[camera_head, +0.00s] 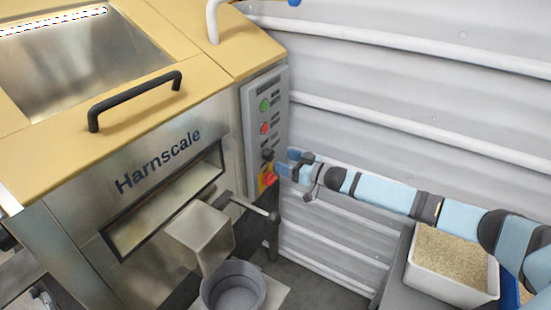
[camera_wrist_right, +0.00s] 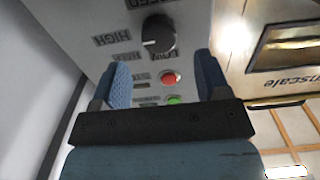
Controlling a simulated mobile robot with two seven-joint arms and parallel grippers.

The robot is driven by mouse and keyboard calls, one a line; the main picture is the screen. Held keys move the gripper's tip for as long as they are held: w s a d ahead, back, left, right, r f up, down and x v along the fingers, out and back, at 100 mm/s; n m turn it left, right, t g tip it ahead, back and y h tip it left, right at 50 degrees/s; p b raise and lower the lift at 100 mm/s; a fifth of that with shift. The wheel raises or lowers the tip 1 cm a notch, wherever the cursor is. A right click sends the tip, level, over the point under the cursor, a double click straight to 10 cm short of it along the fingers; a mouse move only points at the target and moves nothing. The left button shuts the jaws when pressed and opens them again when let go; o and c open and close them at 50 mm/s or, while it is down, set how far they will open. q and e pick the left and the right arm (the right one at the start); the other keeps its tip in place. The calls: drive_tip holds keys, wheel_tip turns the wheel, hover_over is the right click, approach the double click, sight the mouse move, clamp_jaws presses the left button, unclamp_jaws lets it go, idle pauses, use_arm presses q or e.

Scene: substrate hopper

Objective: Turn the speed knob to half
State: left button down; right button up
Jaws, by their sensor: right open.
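The speed knob (camera_wrist_right: 158,36) is round and black, on a grey panel with SPEED, HIGH and LOW lettering, seen upside down in the right wrist view. Its white mark points left, toward the HIGH side. In the head view the knob (camera_head: 267,154) sits low on the control panel (camera_head: 249,140), above a red emergency stop (camera_head: 269,179) on yellow. My right gripper (camera_head: 284,163) is at the panel beside the knob. In the wrist view its open jaws (camera_wrist_right: 161,63) have nothing between them, and the knob lies beyond the fingertips. My left gripper is out of view.
A green button (camera_head: 265,105) and a red button (camera_head: 264,128) sit above the knob. The Harnscale hopper (camera_head: 160,160) fills the left. A grey bucket (camera_head: 232,291) stands beneath its chute (camera_head: 198,236). A white tub (camera_head: 449,288) of grain is at lower right. A corrugated wall (camera_head: 420,90) stands behind.

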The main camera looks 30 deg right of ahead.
sight(272, 156)
drive_tip(key=shift+x, duration=2.2)
drive_tip(key=shift+c, duration=0.2)
drive_tip(key=c, duration=0.9)
